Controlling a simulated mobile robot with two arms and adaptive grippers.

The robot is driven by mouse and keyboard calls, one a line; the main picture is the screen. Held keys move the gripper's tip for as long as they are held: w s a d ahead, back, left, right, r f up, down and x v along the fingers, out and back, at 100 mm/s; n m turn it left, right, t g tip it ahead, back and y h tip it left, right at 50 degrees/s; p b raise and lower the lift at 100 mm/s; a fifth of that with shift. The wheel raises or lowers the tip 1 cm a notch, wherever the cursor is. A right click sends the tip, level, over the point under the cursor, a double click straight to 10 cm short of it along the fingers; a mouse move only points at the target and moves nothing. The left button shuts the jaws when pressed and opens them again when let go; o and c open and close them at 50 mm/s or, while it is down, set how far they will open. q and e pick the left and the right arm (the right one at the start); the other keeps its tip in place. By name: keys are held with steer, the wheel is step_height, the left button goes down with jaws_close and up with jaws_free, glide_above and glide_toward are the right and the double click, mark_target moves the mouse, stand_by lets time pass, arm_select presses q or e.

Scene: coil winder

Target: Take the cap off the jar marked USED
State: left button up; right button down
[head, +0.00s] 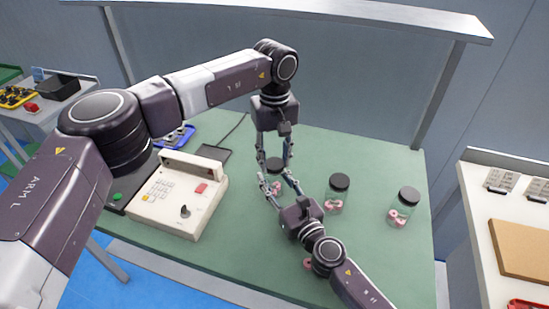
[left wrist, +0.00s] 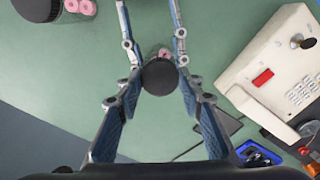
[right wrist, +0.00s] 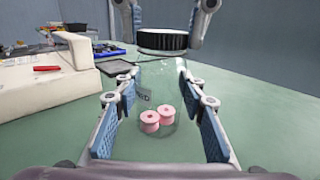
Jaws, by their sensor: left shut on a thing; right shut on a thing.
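A clear jar (right wrist: 155,95) with a black cap (left wrist: 160,77) stands on the green table between my two grippers. Its label is partly readable in the right wrist view, ending in "ED", and pink spools (right wrist: 158,117) lie inside. My left gripper (head: 275,166) comes from above and is shut on the black cap, which also shows in the right wrist view (right wrist: 162,40). My right gripper (head: 271,186) comes from the front and is shut around the jar's body. The cap sits at the jar's top; I cannot tell whether it is loose.
Two more black-capped jars with pink spools stand to the right, one nearer (head: 338,190) and one farther (head: 405,206). A beige keypad console (head: 178,195) stands left. A side table (head: 500,225) is at the right.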

arm_select(q)
steer(key=n, duration=0.5)
steer(key=shift+n, duration=0.4)
steer(key=n, duration=1.4)
steer(key=shift+r, duration=0.1)
steer(key=n, duration=0.5)
steer(key=shift+n, duration=0.3)
steer(key=n, duration=0.3)
steer(key=shift+n, duration=0.4)
steer(key=n, duration=0.3)
steer(key=shift+n, duration=0.3)
steer(key=n, duration=0.7)
steer(key=shift+n, duration=0.4)
